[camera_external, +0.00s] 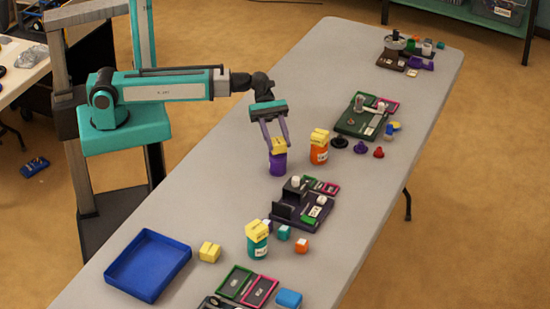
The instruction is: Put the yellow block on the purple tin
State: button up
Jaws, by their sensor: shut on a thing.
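The purple tin (278,164) stands upright on the grey table, left of an orange tin. A yellow block (279,144) is between the two purple fingers of my gripper (281,146), directly over the top of the purple tin. My gripper is shut on this block and points down. The block appears to touch the tin's top, but from this angle I cannot tell if it rests there or hangs just above. The fingers partly cover the block's sides.
An orange tin (319,154) with a yellow block on top stands close at right. A teal tin (257,247) also bears a yellow block. Another yellow block (210,252) lies near the blue tray (148,265). A dark organizer (300,208) stands in front. Table left of the purple tin is clear.

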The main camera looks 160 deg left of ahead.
jog(key=shift+f, duration=0.6)
jog(key=o, duration=1.5)
jog(key=shift+o, duration=0.2)
jog(key=b+v, duration=0.1)
jog(key=v, duration=1.1)
